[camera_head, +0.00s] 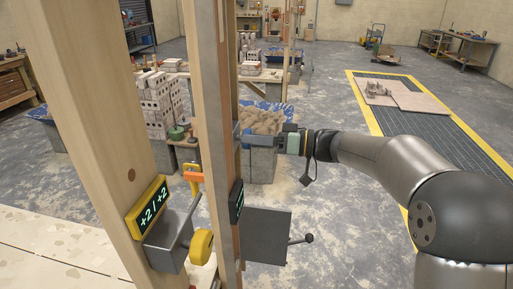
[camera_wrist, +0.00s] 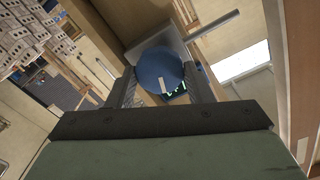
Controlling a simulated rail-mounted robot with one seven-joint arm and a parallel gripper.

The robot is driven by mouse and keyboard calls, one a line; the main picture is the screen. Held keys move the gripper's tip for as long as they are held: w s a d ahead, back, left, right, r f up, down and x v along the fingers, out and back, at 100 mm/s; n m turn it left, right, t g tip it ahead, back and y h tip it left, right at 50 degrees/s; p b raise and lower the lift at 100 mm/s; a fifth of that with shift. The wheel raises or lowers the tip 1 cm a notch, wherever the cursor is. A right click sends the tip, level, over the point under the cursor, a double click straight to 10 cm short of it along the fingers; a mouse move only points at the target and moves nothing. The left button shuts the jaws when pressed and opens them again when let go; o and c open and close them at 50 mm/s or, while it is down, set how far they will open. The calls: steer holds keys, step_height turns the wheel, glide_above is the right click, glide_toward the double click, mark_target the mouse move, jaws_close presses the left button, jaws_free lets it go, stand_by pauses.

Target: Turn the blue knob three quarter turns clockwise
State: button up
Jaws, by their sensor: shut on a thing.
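In the wrist view the blue knob (camera_wrist: 158,68) is a round disc with a pale mark at its lower edge. My gripper (camera_wrist: 161,76) has one finger on each side of it and is shut on it. A display with green characters (camera_wrist: 180,90) is partly hidden behind the knob. In the head view my gripper (camera_head: 243,140) reaches from the right to the wooden post (camera_head: 211,90). The knob cannot be seen there. A dark display (camera_head: 237,201) with green characters sits lower on that post.
A yellow round knob (camera_head: 201,246), an orange handle (camera_head: 193,177) and a grey box with a lever (camera_head: 264,235) are below my gripper. Brick stacks (camera_head: 160,104) stand behind.

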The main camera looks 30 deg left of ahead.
steer(key=n+p, duration=1.2)
steer(key=n, duration=1)
steer(key=shift+s+f, duration=0.1)
stand_by(2.5)
stand_by(0.4)
